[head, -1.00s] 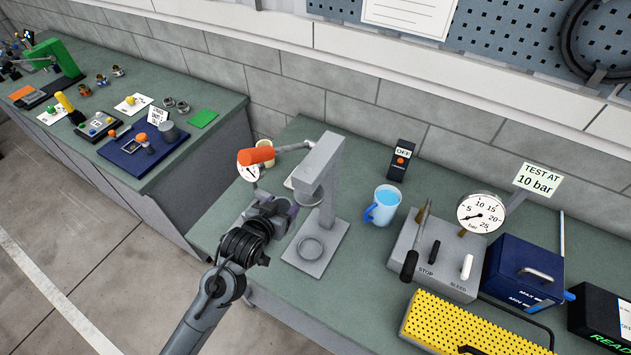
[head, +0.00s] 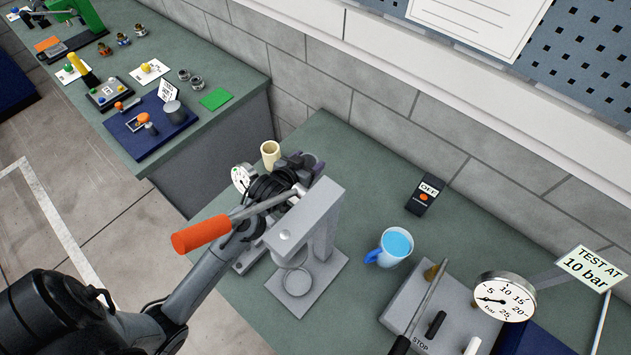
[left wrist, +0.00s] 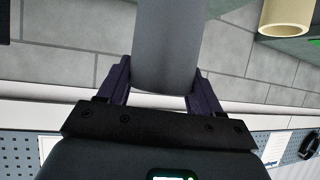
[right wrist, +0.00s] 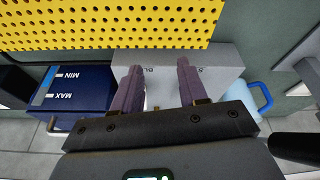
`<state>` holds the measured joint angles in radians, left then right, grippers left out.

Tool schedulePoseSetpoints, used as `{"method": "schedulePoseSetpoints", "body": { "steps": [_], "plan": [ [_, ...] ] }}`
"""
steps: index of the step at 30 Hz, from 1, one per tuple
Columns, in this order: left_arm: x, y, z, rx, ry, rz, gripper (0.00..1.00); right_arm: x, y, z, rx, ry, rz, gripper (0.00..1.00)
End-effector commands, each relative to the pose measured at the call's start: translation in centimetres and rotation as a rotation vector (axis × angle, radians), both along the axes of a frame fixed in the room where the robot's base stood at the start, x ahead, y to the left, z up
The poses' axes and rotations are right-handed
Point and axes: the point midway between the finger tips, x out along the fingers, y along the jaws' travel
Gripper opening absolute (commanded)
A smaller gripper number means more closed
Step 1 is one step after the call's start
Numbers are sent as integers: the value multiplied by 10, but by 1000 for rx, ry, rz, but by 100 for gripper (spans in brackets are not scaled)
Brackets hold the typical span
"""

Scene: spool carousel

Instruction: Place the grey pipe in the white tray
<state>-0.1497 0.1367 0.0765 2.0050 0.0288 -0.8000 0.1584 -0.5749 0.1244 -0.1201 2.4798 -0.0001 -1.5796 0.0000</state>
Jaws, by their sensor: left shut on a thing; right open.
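The grey pipe (left wrist: 168,45) shows in the left wrist view as a smooth grey cylinder between the purple fingers of my left gripper (left wrist: 160,85). The fingers are shut on it; its far end runs out of the top of that view. In the head view, my left gripper (head: 312,166) is behind the grey press, partly hidden by its lever and head. I cannot make out the pipe there. My right gripper (right wrist: 158,82) is open and empty in the right wrist view, over the grey test block. I cannot identify a white tray in these frames.
The grey press (head: 325,235) and its orange-handled lever (head: 202,233) overlap my left arm in view. A cream cylinder (head: 270,154) stands beyond the gripper. A blue-handled mug (head: 392,248), OFF switch box (head: 425,195) and gauge (head: 503,297) are to the right. A blue mat (head: 140,143) lies left.

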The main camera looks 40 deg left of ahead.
Motion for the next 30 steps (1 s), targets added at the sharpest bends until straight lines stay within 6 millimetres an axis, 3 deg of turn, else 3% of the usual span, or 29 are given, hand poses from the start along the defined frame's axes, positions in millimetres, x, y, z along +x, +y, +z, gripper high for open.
{"method": "schedulePoseSetpoints", "body": {
  "steps": [10,24,30],
  "plan": [
    [-1,0,-51,0,4,1,26,-4,0,-2,-1,11,0,43],
    [0,-1,-93,-1,2,-1,26,-3,1,-1,7,7,-5,43],
    [0,-1,-96,0,1,0,26,-2,2,0,8,6,-6,43]
  ]
}}
